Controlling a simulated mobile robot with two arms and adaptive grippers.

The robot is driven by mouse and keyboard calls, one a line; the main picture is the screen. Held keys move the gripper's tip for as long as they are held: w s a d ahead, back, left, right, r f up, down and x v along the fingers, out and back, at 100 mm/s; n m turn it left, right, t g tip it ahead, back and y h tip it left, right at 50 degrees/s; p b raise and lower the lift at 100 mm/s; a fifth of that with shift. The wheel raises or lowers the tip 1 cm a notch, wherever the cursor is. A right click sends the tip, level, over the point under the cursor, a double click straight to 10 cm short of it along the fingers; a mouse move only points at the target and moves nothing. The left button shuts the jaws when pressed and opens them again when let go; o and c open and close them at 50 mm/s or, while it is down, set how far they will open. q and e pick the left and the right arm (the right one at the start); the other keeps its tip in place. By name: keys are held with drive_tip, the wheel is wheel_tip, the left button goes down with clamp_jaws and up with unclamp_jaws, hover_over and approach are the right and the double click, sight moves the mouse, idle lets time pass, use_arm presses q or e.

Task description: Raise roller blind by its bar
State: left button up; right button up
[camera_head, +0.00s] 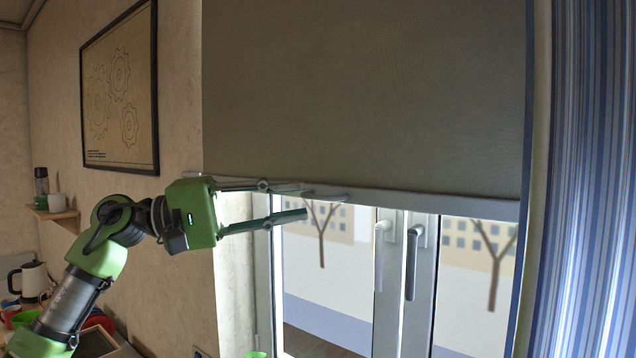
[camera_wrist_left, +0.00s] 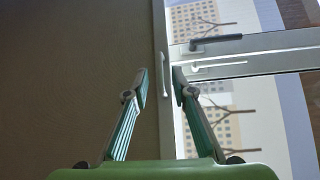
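The grey-brown roller blind (camera_head: 365,95) hangs over the upper part of the window. Its pale bottom bar (camera_head: 430,200) runs across the lower edge, with a small raised pull (camera_head: 326,196) on it. In the left wrist view the bar (camera_wrist_left: 166,125) runs vertically, with the pull (camera_wrist_left: 163,75) just beyond the fingertips. My left gripper (camera_head: 305,200) is open at the bar, left of the pull; its fingers (camera_wrist_left: 160,84) lie either side of the bar's line in the left wrist view, with gaps showing. I cannot tell whether either finger touches it. My right gripper is not in view.
Below the blind are white window frames with a white handle (camera_head: 381,255) and a dark handle (camera_head: 413,262). A blue striped curtain (camera_head: 590,180) hangs on the right. A framed gear picture (camera_head: 120,90) and a small shelf (camera_head: 50,213) are on the left wall. A kettle (camera_head: 32,280) stands low left.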

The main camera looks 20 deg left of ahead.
sight(314, 198)
use_arm(q)
drive_tip(key=p+x, duration=0.1)
drive_tip(key=x, duration=0.3)
drive_tip(key=shift+r, duration=0.15)
drive_tip(key=shift+w+d+p, duration=0.2)
drive_tip(key=shift+d+p, duration=0.15)
drive_tip(key=shift+d, duration=0.05)
clamp_jaws()
